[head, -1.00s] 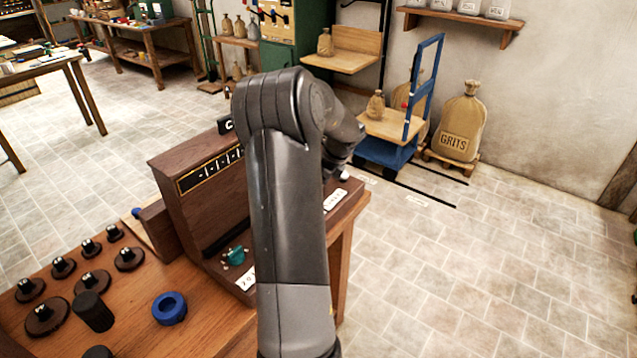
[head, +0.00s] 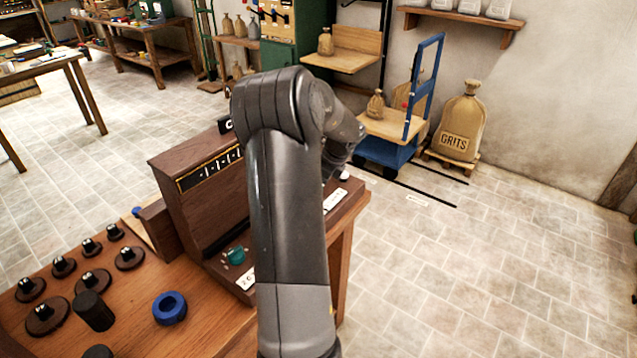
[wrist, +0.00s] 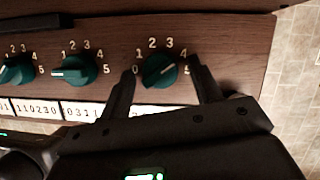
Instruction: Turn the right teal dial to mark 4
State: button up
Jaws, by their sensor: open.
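The right teal dial (wrist: 158,72) shows in the wrist view on a dark wooden panel, with numbers 0 to 5 around it. My gripper (wrist: 163,68) is open, with one finger on each side of this dial. I cannot tell whether the fingers touch it. The middle teal dial (wrist: 74,71) has its line to the left, and the left teal dial (wrist: 17,69) is partly cut off. In the head view my arm hides the right dial and my gripper.
White number labels (wrist: 85,110) run below the dials. In the head view a teal dial (head: 235,256) shows on the wooden console (head: 200,205). A blue ring (head: 170,308) and several dark round pieces lie on the bench to the left. The tiled floor at right is clear.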

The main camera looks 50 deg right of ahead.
jog(key=shift+r, duration=0.1)
jog(key=v, duration=1)
jog(key=shift+s+r, duration=0.2)
jog(key=shift+r, duration=0.05)
jog(key=w+a+r+n, duration=0.25)
jog(key=a+n, duration=0.25)
jog(key=a, duration=0.4)
jog(key=w+a+r+n, duration=0.1)
jog(key=a+r+n, duration=0.3)
jog(key=a, duration=0.6)
jog(key=w+a+r+n, duration=0.1)
jog(key=a+r+n, duration=0.1)
jog(key=a+n, duration=0.55)
jog(key=s+a+n, duration=0.6)
jog(key=a+n, duration=0.2)
jog(key=a, duration=0.3)
jog(key=s+a+n+t+h, duration=0.1)
jog(key=s+a+n, duration=0.4)
jog(key=a+n, duration=0.4)
jog(key=a, duration=0.3)
jog(key=shift+s+a+f, duration=0.2)
jog(key=shift+s+a, duration=0.1)
jog(key=shift+s, duration=0.05)
